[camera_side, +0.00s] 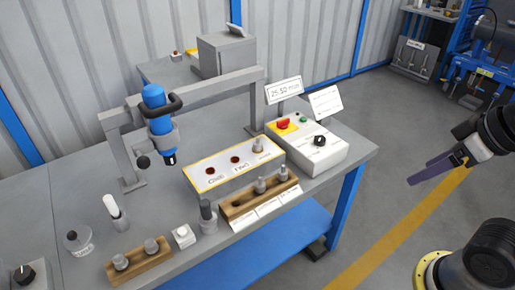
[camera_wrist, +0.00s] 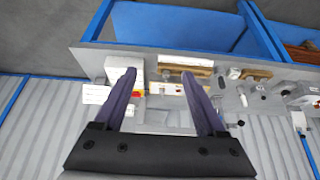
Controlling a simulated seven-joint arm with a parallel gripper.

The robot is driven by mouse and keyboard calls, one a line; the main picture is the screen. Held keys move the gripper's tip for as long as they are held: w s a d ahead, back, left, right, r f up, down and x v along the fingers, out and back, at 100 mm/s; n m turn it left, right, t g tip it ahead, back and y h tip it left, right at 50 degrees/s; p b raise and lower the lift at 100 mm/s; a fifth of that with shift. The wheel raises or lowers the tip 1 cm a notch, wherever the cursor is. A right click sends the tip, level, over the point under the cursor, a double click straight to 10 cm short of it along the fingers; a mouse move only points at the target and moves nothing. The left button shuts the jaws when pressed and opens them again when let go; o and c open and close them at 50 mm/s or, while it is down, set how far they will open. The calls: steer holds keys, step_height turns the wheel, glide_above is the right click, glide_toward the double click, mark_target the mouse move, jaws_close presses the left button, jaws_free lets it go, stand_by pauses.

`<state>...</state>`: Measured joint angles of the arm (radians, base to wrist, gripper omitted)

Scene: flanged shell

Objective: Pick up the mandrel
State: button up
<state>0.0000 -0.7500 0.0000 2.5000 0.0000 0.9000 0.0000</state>
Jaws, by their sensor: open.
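No part is clearly marked as the mandrel, and I cannot tell which one it is. In the side view, two metal pegs, one at the middle (camera_side: 260,186) and one at the right (camera_side: 283,174), stand upright in a wooden rack (camera_side: 248,204) whose left hole looks empty. Another metal peg (camera_side: 258,146) stands on a white panel with dark red spots. My gripper (camera_side: 412,183) is open and empty, well right of the bench. Its purple fingers are spread in the wrist view (camera_wrist: 159,73).
A blue tool (camera_side: 156,110) hangs on a grey gantry above the bench. A control box (camera_side: 318,155) with a red button stands at the bench's right end. A dark-topped part (camera_side: 207,215), a white cube (camera_side: 183,236) and a jar (camera_side: 77,243) stand near the front.

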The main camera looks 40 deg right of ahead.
steer(key=w+a+r+n+t+y, duration=0.1)
steer(key=w+a+r+n+t, duration=0.15)
steer(key=w+r, duration=0.9)
steer(key=n+g, duration=0.2)
steer(key=g, duration=0.2)
glide_above(258, 143)
steer(key=s, duration=0.2)
steer(key=shift+y, duration=0.4)
steer(key=f, duration=1.9)
steer(key=d+f, duration=0.1)
steer(key=f, duration=0.8)
steer(key=shift+f, duration=0.4)
steer(key=shift+x, duration=3.05)
